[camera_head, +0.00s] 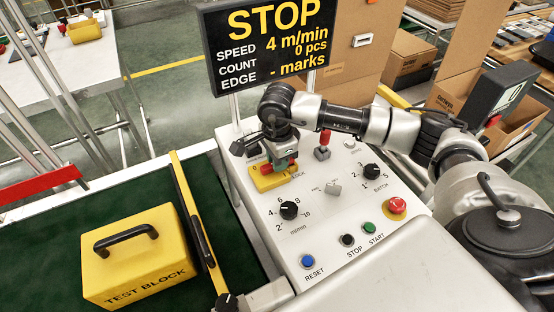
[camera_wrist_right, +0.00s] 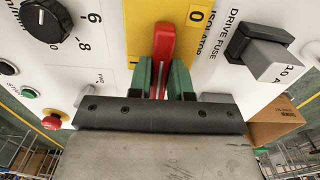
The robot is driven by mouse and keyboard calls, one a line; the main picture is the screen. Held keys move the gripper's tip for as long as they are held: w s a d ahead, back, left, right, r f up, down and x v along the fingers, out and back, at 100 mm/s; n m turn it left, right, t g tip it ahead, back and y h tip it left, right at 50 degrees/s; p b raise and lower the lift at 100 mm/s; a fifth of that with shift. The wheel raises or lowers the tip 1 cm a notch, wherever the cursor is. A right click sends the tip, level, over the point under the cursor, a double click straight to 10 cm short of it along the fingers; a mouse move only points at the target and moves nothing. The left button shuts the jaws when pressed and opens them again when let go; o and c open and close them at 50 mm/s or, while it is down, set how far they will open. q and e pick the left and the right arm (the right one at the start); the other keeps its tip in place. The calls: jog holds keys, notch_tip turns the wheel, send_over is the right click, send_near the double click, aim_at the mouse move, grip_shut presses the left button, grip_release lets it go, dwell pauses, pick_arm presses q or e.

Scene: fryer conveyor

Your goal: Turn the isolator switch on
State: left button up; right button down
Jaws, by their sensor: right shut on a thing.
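The isolator switch has a red handle (camera_wrist_right: 164,45) on a yellow plate (camera_wrist_right: 140,28), with a "0" mark and the word ISOLATOR beside the handle. My right gripper (camera_wrist_right: 165,80) has its green fingers on both sides of the handle and is shut on it. In the head view the yellow plate (camera_head: 266,181) shows on the far left part of the white panel, and my right gripper (camera_head: 283,163) reaches it from above. The gripper partly hides the handle there. My left gripper is not in view.
The drive fuse (camera_wrist_right: 262,50) sits close beside the isolator. The panel also has a speed knob (camera_head: 289,210), a batch knob (camera_head: 372,171), a red-handled lever (camera_head: 324,139) and a red emergency button (camera_head: 397,205). The sign (camera_head: 270,40) reads STOP. A yellow test block (camera_head: 140,262) lies on the green belt.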

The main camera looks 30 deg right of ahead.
dwell(0.6)
jog(key=c, duration=1)
grip_release()
jog(key=shift+c, duration=0.2)
notch_tip(320, 180, up, 11)
jog(key=b, duration=0.1)
